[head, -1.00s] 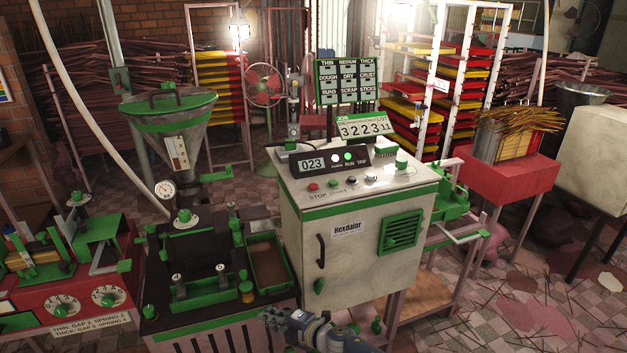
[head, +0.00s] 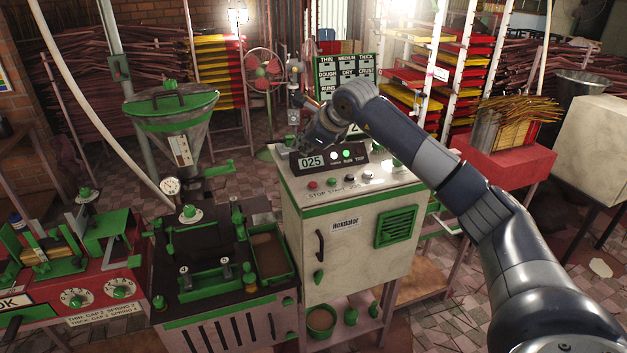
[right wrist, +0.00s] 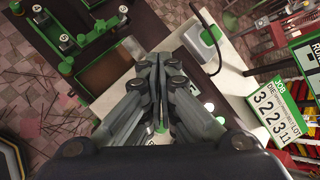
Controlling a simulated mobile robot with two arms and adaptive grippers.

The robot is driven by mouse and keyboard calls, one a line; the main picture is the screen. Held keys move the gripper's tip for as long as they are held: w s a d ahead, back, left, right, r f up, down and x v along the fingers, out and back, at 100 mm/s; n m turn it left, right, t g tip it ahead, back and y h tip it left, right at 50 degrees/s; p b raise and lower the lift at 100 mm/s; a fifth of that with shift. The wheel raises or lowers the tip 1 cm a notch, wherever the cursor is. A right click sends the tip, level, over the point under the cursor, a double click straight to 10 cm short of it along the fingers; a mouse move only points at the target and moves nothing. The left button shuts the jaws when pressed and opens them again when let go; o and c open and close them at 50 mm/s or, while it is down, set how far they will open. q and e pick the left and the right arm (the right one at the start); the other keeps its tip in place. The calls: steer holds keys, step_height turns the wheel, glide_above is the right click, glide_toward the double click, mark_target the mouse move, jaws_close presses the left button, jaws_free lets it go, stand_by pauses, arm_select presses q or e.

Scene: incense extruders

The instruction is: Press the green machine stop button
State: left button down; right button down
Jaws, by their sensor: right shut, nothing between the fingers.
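The cream and green machine (head: 345,265) stands in the middle of the head view, with a control panel on its top. The red stop button (head: 313,184) is at the panel's front left above the word STOP, beside a green button (head: 332,182). My right gripper (head: 298,150) is shut and empty, above the panel's back left near the counter reading 025 (head: 312,162). It is behind and above the stop button, apart from it. In the right wrist view the shut fingers (right wrist: 160,78) cover much of the panel, and the stop button cannot be made out. My left gripper is not in view.
A green funnel hopper (head: 172,120) and dark extruder bench (head: 215,265) stand left of the machine. A job number sign (right wrist: 278,108) stands behind the panel. A red stand (head: 510,160) with sticks is at the right.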

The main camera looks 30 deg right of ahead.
mark_target(311, 185)
steer(key=shift+s+d+r+h, duration=0.2)
steer(key=shift+d+r+h, duration=0.3)
steer(key=shift+d, duration=0.4)
step_height(311, 185, down, 9)
steer(key=b, duration=0.6)
steer(key=shift+r, duration=0.15)
stand_by(0.8)
steer(key=shift+f+b, duration=0.35)
steer(key=shift+b, duration=0.15)
steer(key=shift+f+b, duration=0.45)
steer(key=shift+f, duration=0.15)
stand_by(0.4)
steer(key=shift+r, duration=0.15)
steer(key=shift+r+p, duration=0.7)
steer(key=shift+r, duration=0.15)
